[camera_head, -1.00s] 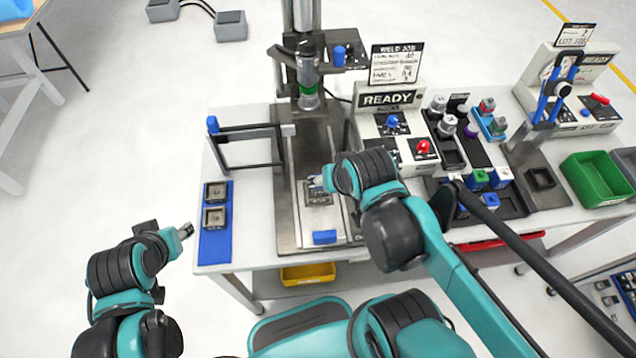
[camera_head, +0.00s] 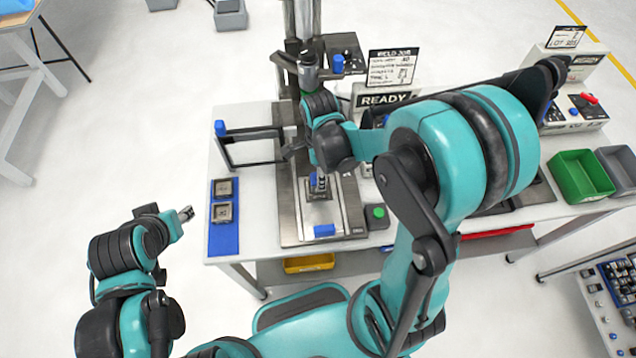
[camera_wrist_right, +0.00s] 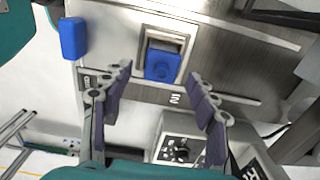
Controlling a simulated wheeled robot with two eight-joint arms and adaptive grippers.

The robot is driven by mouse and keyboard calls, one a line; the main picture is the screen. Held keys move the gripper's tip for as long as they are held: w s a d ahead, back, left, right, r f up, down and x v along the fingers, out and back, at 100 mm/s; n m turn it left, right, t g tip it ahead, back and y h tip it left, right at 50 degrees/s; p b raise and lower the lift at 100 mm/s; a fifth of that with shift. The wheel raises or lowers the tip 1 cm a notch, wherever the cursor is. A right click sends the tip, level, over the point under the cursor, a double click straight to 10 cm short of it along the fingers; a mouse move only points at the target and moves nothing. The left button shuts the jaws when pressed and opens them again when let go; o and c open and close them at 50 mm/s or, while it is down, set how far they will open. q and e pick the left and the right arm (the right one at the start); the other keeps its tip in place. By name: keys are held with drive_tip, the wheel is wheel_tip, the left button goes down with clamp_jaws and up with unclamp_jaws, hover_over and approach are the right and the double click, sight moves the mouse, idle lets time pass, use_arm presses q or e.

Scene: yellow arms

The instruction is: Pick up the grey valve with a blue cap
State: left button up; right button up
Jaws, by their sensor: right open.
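A grey valve with a blue cap (camera_head: 315,181) stands in a square metal nest on the steel plate of the press station. In the right wrist view its blue cap (camera_wrist_right: 162,66) sits in the nest, centred ahead of my fingers. The cap hides most of the grey body. My right gripper (camera_wrist_right: 163,100) is open and empty, its fingers spread either side of the line to the cap and apart from it. In the head view the right arm covers much of the bench. My left gripper (camera_head: 185,214) is off the bench's left side; its jaws are too small to read.
The press column (camera_head: 303,30) rises behind the nest. A blue block (camera_head: 324,230) is at the plate's front. A blue mat (camera_head: 224,238) with two square nests lies left. A black frame (camera_head: 250,148) stands behind it. A green bin (camera_head: 583,175) is at the right.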

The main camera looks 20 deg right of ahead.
wheel_tip(320, 180, down, 5)
drive_tip(key=shift+w+a+f+b, duration=0.1)
drive_tip(key=shift+a+b, duration=0.05)
drive_tip(key=shift+b, duration=0.6)
drive_tip(key=c, duration=1.3)
drive_tip(key=shift+r, duration=0.25)
wheel_tip(320, 180, up, 4)
drive_tip(key=shift+r+p, duration=0.25)
drive_tip(key=shift+p, duration=0.65)
drive_tip(key=s+d+r+p, duration=0.2)
drive_tip(key=s+d+r, duration=0.4)
drive_tip(key=s, duration=0.3)
drive_tip(key=shift+s+d+p, duration=0.2)
drive_tip(key=shift+d+p, duration=0.1)
drive_tip(key=shift+d, duration=0.25)
